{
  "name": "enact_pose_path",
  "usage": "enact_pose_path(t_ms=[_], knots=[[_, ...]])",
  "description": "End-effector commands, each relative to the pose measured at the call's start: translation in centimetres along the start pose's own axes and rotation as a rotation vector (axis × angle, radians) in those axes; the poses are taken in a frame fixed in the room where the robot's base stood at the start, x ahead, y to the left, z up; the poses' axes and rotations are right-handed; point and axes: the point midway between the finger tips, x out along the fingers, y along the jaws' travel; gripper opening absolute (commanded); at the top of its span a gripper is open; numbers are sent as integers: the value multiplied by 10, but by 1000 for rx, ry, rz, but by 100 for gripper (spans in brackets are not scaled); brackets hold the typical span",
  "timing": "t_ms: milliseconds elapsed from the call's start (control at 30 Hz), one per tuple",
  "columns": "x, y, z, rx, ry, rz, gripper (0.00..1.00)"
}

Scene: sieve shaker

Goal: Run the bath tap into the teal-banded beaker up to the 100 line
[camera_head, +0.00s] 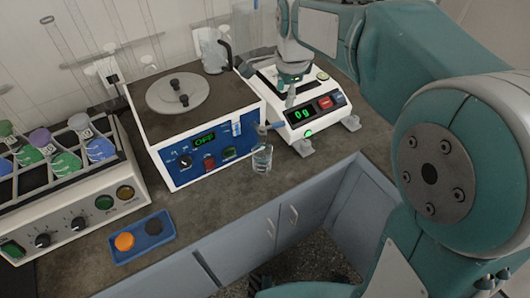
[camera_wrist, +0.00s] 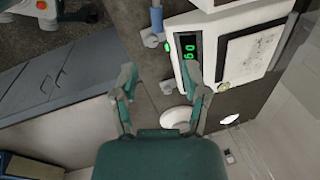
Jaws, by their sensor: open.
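The water bath (camera_head: 195,130) stands on the counter with a round lid on top; its green display reads OFF. Its tap (camera_head: 268,126), with a blue part, is at the right front corner. A small clear glass beaker (camera_head: 262,158) stands on the counter just below the tap. Its band colour, marks and any liquid level are too small to read. My gripper (camera_head: 291,92) is over the balance, right of the tap and beaker. In the wrist view my gripper (camera_wrist: 160,82) has its two fingers apart with nothing between them.
The balance (camera_head: 305,113) reads 0 g and is close on the right of the tap; its display also shows in the wrist view (camera_wrist: 187,48). A clear glass vessel (camera_head: 213,50) is behind the bath. A flask rack unit (camera_head: 75,190) and blue tray (camera_head: 143,237) are left.

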Motion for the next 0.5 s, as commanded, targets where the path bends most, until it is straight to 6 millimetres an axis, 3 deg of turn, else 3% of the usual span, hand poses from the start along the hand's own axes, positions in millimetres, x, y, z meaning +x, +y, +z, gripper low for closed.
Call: enact_pose_path(t_ms=[233, 500], knots=[[22, -2, -3, -3, -2, 4, 58], [72, -2, -2, -3, -2, 6, 58]])
